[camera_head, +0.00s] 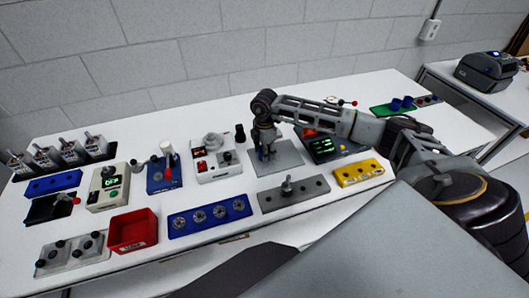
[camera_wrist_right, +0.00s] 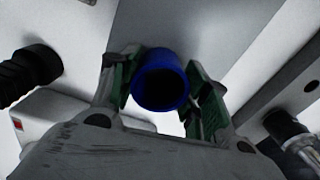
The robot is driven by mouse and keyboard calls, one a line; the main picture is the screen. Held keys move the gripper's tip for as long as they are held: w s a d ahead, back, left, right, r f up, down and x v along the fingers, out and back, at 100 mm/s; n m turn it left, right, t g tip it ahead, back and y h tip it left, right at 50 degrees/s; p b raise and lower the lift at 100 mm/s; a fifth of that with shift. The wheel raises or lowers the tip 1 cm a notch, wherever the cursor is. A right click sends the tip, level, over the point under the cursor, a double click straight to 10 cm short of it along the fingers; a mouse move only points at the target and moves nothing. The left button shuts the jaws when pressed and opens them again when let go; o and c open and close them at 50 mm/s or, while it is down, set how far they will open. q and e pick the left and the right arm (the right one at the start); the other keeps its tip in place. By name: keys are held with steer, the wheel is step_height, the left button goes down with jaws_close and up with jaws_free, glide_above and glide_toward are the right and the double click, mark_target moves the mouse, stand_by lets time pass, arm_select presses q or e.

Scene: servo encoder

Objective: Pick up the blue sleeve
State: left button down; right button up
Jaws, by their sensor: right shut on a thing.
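The blue sleeve (camera_wrist_right: 160,60) shows in the right wrist view as a short blue tube with a dark open end facing the camera. My right gripper (camera_wrist_right: 161,82) has one green-padded finger on each side of it and is shut on it. In the head view my right gripper (camera_head: 266,150) points down over a grey square plate (camera_head: 287,161). The sleeve is mostly hidden there by the fingers, and I cannot tell whether it touches the plate. My left gripper is not in view.
Two more blue sleeves stand on a green strip (camera_head: 380,111) at the back right. A red bin (camera_head: 133,233), a blue block with several round parts (camera_head: 210,216), a grey bar (camera_head: 310,194) and a yellow block (camera_head: 359,173) line the front. Devices crowd the left.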

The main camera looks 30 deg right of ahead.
steer(key=shift+r, duration=0.15)
step_height(320, 180, up, 10)
steer(key=b, duration=0.1)
steer(key=shift+b, duration=0.3)
steer(key=shift+w, duration=0.1)
stand_by(0.6)
